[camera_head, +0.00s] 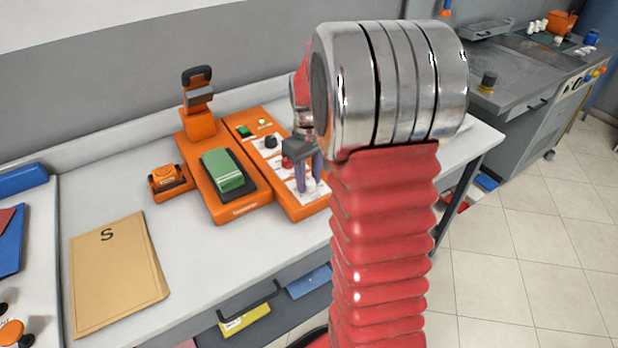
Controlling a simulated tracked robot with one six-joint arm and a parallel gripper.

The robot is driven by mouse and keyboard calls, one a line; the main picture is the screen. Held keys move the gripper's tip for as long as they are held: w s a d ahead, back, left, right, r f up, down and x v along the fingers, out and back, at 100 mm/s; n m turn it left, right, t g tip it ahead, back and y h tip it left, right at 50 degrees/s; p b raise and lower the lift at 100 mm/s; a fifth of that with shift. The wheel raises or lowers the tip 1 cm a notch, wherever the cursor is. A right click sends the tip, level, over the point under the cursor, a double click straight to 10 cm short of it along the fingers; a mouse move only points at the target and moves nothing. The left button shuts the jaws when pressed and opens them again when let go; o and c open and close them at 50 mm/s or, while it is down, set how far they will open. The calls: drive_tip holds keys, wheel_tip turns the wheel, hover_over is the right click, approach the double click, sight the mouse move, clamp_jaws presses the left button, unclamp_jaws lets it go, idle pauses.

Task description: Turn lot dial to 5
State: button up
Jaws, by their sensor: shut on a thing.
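The orange control panel (242,126) lies on the white counter, with white label plates, a green button and dark knobs. My gripper (309,187) points down over the near end of this panel. Its two grey-purple fingers are shut on a small knob there, which I take as the lot dial. The fingers hide most of that knob, and its pointer and numbers cannot be read. A black knob (271,142) stands free farther up the panel.
Left of the panel is an orange machine (196,125) with a green block (222,170) on its dark pad. A small orange device (167,181) and a tan folder marked S (120,275) lie on the counter. My red arm hides the counter's right part.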

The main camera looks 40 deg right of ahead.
sight(309, 180)
drive_tip(key=m, duration=0.5)
drive_tip(key=shift+m, duration=0.3)
drive_tip(key=m, duration=0.5)
idle(0.4)
drive_tip(key=o, duration=1)
drive_tip(key=shift+o, duration=0.2)
drive_tip(key=shift+r, duration=0.1)
wheel_tip(309, 180, up, 14)
drive_tip(key=shift+f, duration=0.2)
